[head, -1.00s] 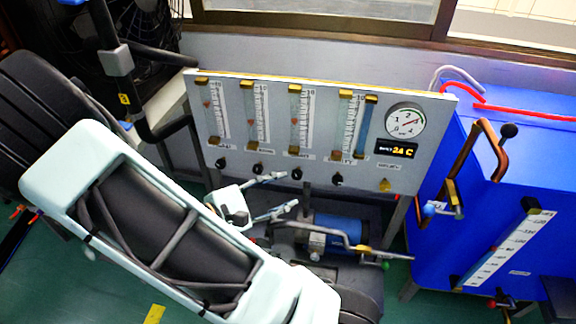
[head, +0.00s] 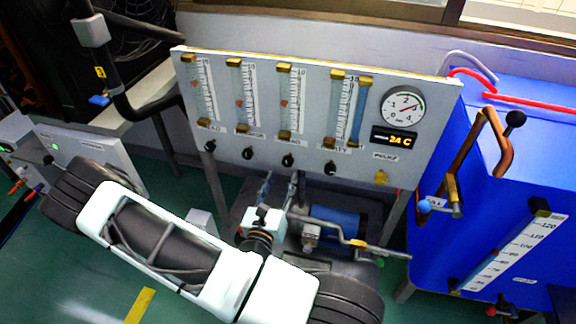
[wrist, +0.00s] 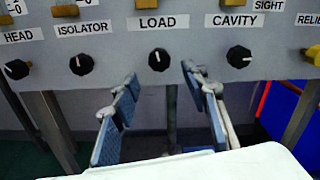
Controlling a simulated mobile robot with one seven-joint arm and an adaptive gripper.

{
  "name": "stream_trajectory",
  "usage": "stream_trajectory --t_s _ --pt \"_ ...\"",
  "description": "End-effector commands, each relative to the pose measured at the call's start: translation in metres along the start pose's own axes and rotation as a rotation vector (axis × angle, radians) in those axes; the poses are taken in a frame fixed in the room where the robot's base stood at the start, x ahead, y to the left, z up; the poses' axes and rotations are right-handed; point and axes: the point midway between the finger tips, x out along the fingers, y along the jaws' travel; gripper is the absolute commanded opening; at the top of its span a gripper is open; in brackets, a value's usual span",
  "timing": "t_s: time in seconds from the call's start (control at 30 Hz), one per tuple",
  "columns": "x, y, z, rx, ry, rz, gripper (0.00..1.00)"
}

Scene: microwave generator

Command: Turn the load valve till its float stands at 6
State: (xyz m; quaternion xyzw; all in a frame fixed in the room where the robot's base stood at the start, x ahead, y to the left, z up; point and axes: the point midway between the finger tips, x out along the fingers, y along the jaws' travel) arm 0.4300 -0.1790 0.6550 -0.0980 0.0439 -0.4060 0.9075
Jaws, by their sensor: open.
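The load valve is a round black knob with a white mark (wrist: 159,60), under the LOAD label on the grey panel's lower edge. In the head view the load knob (head: 288,160) is the third from the left. Its flow tube (head: 283,120) stands above it. A small reddish float (head: 284,103) sits around mid-tube; its exact reading is too small to tell. My gripper (wrist: 160,88) is open and empty, its blue-padded fingers spread on either side below the load knob, not touching it. The head view shows my gripper (head: 280,183) just under the panel.
The isolator knob (wrist: 81,64) and cavity knob (wrist: 239,56) flank the load knob closely. A pressure gauge (head: 404,107) and a display reading 24 C (head: 394,140) are at the panel's right. A blue tank (head: 530,180) stands right. A blue pump (head: 338,222) sits below the panel.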

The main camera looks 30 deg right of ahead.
Motion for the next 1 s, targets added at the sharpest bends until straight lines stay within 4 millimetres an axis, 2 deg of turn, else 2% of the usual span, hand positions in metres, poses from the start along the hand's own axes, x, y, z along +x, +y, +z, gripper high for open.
stream_trajectory --t_s 0.1,0.33,0.5,0.77,1.0 --pt "0.025 -0.001 -0.002 0.003 -0.001 -0.004 0.41" --pt "0.059 0.000 -0.001 0.004 -0.001 -0.003 0.41" --pt "0.069 0.000 0.000 0.002 0.000 -0.002 0.41" --pt "0.070 0.000 0.000 0.002 0.000 -0.001 0.41" --pt "0.070 0.000 0.000 0.002 0.000 -0.002 0.16"
